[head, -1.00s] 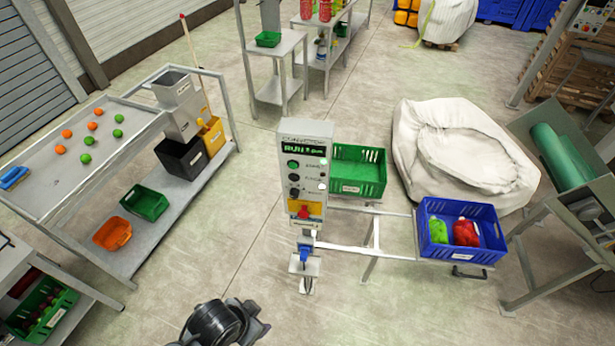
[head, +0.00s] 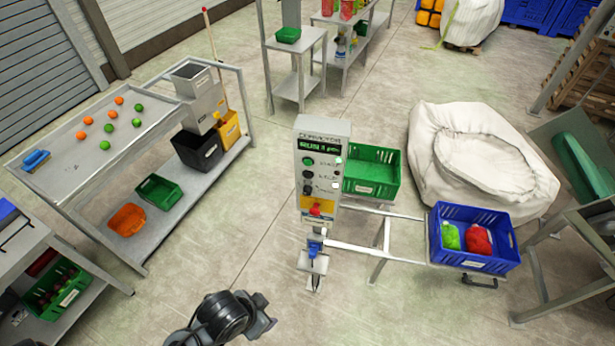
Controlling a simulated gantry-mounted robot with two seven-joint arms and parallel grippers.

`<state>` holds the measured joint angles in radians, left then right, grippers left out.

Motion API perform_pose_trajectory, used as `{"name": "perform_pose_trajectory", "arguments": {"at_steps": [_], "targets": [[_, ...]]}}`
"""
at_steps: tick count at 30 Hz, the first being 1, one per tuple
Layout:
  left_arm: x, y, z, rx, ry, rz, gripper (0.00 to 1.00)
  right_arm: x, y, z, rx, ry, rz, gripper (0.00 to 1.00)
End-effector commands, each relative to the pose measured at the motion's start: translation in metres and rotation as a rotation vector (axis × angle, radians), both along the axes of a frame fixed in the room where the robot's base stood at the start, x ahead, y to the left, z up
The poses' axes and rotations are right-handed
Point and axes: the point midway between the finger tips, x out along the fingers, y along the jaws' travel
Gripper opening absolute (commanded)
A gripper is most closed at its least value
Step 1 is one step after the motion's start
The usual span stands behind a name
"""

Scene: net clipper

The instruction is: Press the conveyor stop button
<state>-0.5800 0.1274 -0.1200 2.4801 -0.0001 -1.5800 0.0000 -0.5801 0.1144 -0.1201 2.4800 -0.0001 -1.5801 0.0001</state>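The conveyor control panel (head: 322,180) is a grey upright box on a post near the middle of the head view. Its green-lit display (head: 320,144) is at the top. Below it are a green button (head: 308,162) and two dark round controls, the upper one a dark button (head: 307,175); their labels are too small to read. A red mushroom button (head: 315,210) sits on a yellow plate at the bottom. Nothing touches the panel. A dark jointed part of my arm shows at the bottom edge, short of the panel. No gripper fingers are visible.
A green crate (head: 371,190) and a blue crate (head: 434,252) with green and red net bags stand right of the panel. A white bulk bag (head: 425,165) lies behind. The sorting table (head: 70,165) is at left. Floor before the panel is clear.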

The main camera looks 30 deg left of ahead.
Motion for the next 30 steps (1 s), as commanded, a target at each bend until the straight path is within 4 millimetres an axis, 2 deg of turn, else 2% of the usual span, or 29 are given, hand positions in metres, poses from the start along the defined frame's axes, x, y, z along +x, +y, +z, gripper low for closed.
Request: {"name": "perform_pose_trajectory", "arguments": {"at_steps": [8,19,30], "targets": [[0.0000,0.0000,0.0000,0.000,0.000,0.000,0.58,0.0000,-0.0008,-0.0001,-0.003,0.000,0.002,0.00],[0.0002,-0.0028,0.0003,-0.012,0.000,0.008,0.02,-0.0001,-0.0024,-0.0003,-0.009,0.000,0.006,0.00],[0.0002,-0.0027,0.0003,-0.012,0.000,0.008,0.00,-0.0001,-0.0014,-0.0002,-0.007,0.000,0.004,0.00]]}}
